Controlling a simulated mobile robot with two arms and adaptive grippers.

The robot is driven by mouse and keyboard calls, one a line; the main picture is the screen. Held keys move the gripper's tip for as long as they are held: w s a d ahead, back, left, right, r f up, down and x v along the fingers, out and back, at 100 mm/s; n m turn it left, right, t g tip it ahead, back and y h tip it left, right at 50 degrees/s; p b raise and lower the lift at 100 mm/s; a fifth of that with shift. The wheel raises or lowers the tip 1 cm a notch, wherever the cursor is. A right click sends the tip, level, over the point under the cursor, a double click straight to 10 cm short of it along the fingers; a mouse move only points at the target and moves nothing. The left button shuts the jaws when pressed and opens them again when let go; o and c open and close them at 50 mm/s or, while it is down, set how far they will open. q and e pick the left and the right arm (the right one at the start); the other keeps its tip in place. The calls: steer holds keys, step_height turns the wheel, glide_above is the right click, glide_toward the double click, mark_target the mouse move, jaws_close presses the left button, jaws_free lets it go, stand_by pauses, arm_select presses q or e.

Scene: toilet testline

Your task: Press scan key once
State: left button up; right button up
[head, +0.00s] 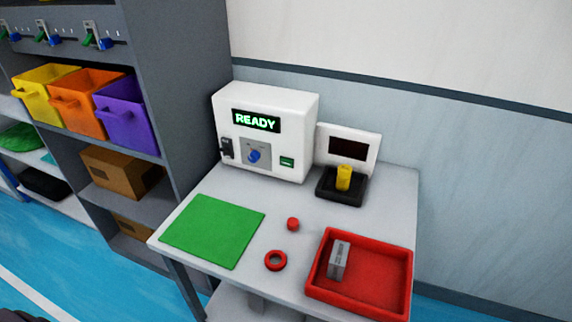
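A white box-shaped machine (303,110) stands at the back of the grey table. Its display (256,121) reads "READY" in green letters. A blue knob (254,156) sits on a grey plate below the display. A small green key (287,162) is on the front to the right of the knob; its label is too small to read. A black part (227,148) is at the front's left edge. To the right, a white panel with a dark screen (347,148) stands behind a black base (341,191) bearing a yellow cylinder (344,177).
On the table (283,205) lie a green mat (212,231), a red cap-like piece (293,224), a red ring (276,261) and a red tray (376,281) holding a grey block (339,260). A shelf (180,80) with colored bins stands to the left. Space before the machine is clear.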

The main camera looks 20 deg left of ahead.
arm_select(q)
jaws_close()
stand_by(1.1)
